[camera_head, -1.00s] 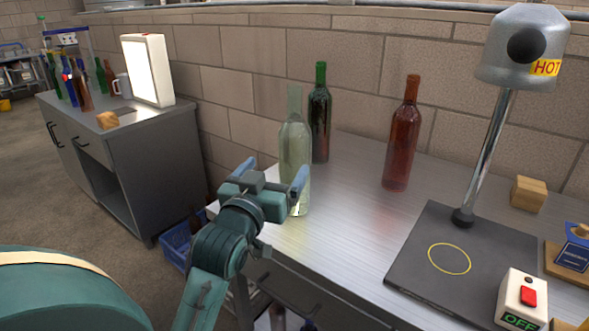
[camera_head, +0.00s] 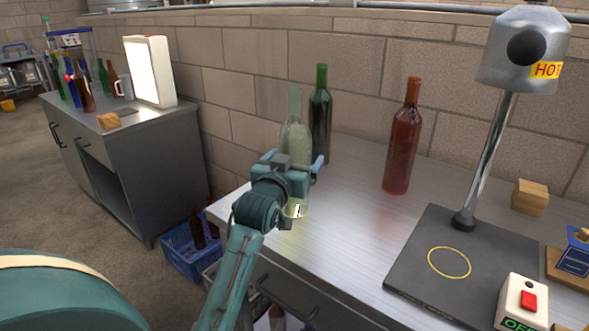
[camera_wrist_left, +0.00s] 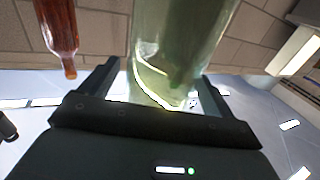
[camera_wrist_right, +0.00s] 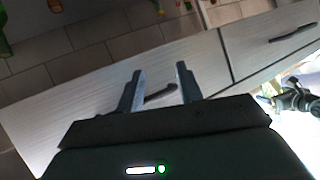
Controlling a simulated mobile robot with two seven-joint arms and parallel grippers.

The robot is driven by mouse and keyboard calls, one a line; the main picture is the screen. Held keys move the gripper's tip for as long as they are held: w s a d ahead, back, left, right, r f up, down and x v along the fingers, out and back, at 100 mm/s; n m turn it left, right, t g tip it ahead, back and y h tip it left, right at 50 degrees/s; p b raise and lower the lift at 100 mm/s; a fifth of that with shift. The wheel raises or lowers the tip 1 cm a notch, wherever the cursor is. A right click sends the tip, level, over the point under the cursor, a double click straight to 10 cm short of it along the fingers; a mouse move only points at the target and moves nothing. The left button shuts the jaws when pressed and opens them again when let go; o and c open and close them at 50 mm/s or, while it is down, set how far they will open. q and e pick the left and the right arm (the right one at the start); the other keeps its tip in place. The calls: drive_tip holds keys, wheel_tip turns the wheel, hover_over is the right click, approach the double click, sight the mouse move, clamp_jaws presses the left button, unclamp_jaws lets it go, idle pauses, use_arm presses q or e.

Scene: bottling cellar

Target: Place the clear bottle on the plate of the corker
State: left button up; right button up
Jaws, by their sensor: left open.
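The clear bottle (camera_head: 295,134), pale greenish glass, stands upright near the left end of the steel bench. My left gripper (camera_head: 294,161) is at the bottle, in front of its lower body. In the left wrist view the clear bottle (camera_wrist_left: 180,45) is between the two spread fingers of my left gripper (camera_wrist_left: 158,88); contact cannot be told. My right gripper (camera_wrist_right: 159,80) shows only in its wrist view, with its fingers apart and nothing between them. I cannot make out a corker or its plate in the head view.
A dark green bottle (camera_head: 320,115) stands close behind the clear one. A red-brown bottle (camera_head: 402,140) stands to the right. A lamp-like HOT device (camera_head: 522,50) rises from a black plate (camera_head: 418,285) with a yellow ring. A blue crate (camera_head: 178,252) sits on the floor.

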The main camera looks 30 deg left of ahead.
use_arm(q)
drive_tip(key=shift+x, duration=1)
clamp_jaws()
drive_tip(key=shift+r, duration=0.25)
